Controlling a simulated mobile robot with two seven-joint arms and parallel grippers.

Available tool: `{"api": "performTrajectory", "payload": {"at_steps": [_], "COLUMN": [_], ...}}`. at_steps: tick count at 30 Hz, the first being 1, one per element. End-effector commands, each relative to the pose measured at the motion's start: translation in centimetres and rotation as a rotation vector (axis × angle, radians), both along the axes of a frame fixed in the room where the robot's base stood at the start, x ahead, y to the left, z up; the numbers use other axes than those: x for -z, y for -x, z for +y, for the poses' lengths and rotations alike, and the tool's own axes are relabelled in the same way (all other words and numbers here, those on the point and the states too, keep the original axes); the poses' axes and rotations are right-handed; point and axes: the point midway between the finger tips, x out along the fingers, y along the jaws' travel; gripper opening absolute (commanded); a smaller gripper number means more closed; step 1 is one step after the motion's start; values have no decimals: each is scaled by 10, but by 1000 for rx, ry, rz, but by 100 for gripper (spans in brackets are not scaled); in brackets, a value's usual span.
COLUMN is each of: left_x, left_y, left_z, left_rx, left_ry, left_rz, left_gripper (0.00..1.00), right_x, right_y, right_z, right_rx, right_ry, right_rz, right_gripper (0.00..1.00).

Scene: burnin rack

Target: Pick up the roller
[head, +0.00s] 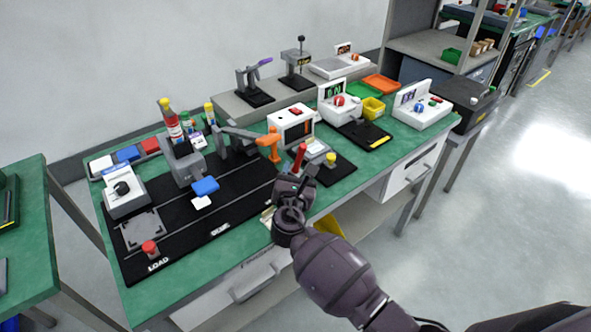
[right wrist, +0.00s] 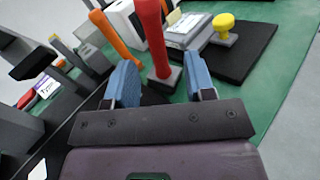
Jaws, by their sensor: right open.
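A tool with an upright red handle, which I take to be the roller (head: 299,157), stands on the green bench in front of the white boxed instrument. In the right wrist view the roller (right wrist: 152,38) has a small grey block at its foot. My right gripper (head: 298,182) is just in front of it, on the near side. In the right wrist view its blue fingers (right wrist: 160,66) are spread, one to each side of the red handle as seen, with a gap on both sides. I cannot tell how deep the handle sits between them. My left gripper is out of view.
An orange-handled tool (head: 270,146) stands close on the left. A yellow knob (head: 331,159) is on a black mat to the right. A black LOAD mat (head: 190,235) with a blue-topped part (head: 205,187) lies to the left. The near right bench edge is open.

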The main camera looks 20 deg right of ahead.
Motion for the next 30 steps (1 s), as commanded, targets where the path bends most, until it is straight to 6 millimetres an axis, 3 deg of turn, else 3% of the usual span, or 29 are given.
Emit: {"api": "performTrajectory", "payload": {"at_steps": [9,19,28,30], "left_x": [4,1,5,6], "left_y": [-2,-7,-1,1], "left_z": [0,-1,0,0], "left_rx": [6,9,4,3], "left_ry": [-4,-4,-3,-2], "left_rz": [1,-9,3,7], "left_gripper": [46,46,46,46], "right_x": [3,2,2,2], "right_y": [-38,-42,-42,-42], "right_z": [-15,-17,-17,-17], "right_rx": [1,1,1,0], "right_ry": [1,-1,-1,0], "right_rz": [2,1,1,0], "right_gripper": [50,48,2,0]}}
